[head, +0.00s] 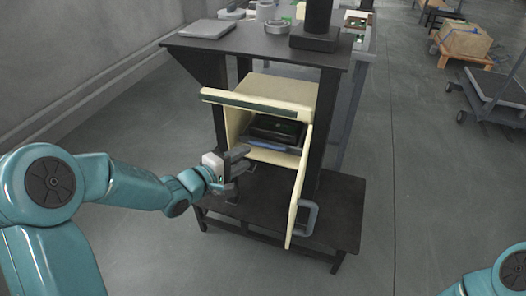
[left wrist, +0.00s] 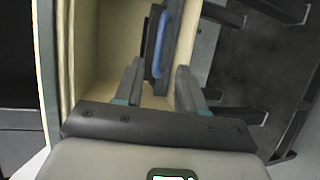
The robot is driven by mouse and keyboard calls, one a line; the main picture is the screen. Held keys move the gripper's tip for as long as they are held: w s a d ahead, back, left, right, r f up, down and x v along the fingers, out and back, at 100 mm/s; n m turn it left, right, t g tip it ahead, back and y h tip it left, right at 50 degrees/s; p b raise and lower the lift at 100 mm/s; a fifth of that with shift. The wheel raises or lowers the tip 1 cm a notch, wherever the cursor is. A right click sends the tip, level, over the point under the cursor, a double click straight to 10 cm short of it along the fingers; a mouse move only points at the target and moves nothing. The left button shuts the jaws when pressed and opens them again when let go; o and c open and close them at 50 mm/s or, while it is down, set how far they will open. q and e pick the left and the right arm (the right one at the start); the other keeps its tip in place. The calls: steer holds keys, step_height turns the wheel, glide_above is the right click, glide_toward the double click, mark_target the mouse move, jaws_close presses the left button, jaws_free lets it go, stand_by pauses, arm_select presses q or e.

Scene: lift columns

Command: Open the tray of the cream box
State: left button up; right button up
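The cream box (head: 270,90) stands on a dark stand in the head view, with its front open. Its door (head: 300,185) hangs open to the right and has a grey loop handle (head: 308,217). Inside is a dark tray (head: 277,130) with a blue-grey bar (head: 266,145) along its front. My left gripper (head: 240,161) is open and empty at the left of the box opening. In the left wrist view, the blue bar (left wrist: 165,40) lies ahead, roughly between the open fingers (left wrist: 160,72); I see no contact. My right gripper is out of view.
The stand's dark top (head: 250,50) is above the box and carries a grey flat object (head: 206,29) and a ring-shaped item (head: 278,27). Dark posts flank the box. A cardboard box (head: 464,40) and a cart (head: 490,90) stand far right. Floor between is clear.

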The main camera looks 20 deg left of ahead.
mark_target(265, 146)
arm_select(q)
steer(key=b+x, duration=0.2)
steer(key=x, duration=0.6)
steer(key=shift+w+d, duration=0.15)
steer(key=shift+w, duration=0.25)
jaws_close()
